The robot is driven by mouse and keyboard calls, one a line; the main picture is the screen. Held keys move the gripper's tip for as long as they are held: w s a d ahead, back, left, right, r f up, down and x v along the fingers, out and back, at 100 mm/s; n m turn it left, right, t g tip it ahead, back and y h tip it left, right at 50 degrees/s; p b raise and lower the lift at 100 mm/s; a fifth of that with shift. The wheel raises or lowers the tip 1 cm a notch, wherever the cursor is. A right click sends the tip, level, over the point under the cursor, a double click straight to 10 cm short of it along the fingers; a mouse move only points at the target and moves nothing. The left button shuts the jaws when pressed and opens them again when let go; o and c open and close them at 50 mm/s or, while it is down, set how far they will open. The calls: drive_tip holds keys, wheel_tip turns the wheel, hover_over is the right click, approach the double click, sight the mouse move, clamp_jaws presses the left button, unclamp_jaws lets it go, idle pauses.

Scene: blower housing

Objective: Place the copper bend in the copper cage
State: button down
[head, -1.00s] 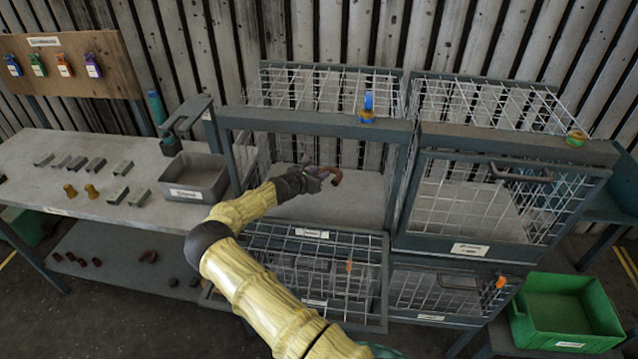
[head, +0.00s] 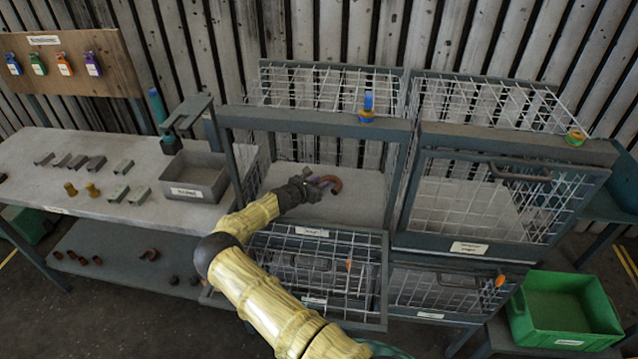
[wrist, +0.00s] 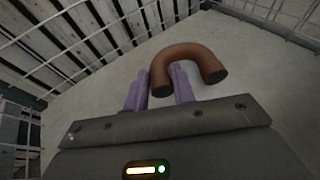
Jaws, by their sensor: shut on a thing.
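The copper bend (head: 332,183) is a brown U-shaped pipe piece. My gripper (head: 318,181) is shut on one leg of it, inside the open upper-left wire cage (head: 313,122). In the wrist view the bend (wrist: 190,57) curves away from the two purple fingers of my gripper (wrist: 160,88), with its other leg free on the right. The bend is low over the cage's pale floor (head: 345,208); I cannot tell whether it touches. The cage's front door (head: 311,232) hangs down below the opening, with a small label that I cannot read.
The neighbouring upper-right cage (head: 478,200) is closed. A grey bin (head: 193,176) stands on the bench left of the cage. A green crate (head: 565,310) is at lower right. Cage posts flank my arm.

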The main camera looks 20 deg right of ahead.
drive_tip(key=shift+f+b, duration=0.3)
drive_tip(key=shift+f, duration=0.05)
drive_tip(key=c, duration=1.1)
unclamp_jaws()
drive_tip(key=shift+c, duration=0.2)
drive_tip(key=shift+r, duration=0.1)
drive_tip(key=shift+r+p, duration=0.55)
drive_tip(key=shift+p, duration=0.1)
drive_tip(key=shift+s+a+r, duration=0.1)
drive_tip(key=shift+a, duration=0.25)
drive_tip(key=b+v, duration=0.2)
drive_tip(key=v, duration=0.9)
drive_tip(key=shift+s, duration=0.2)
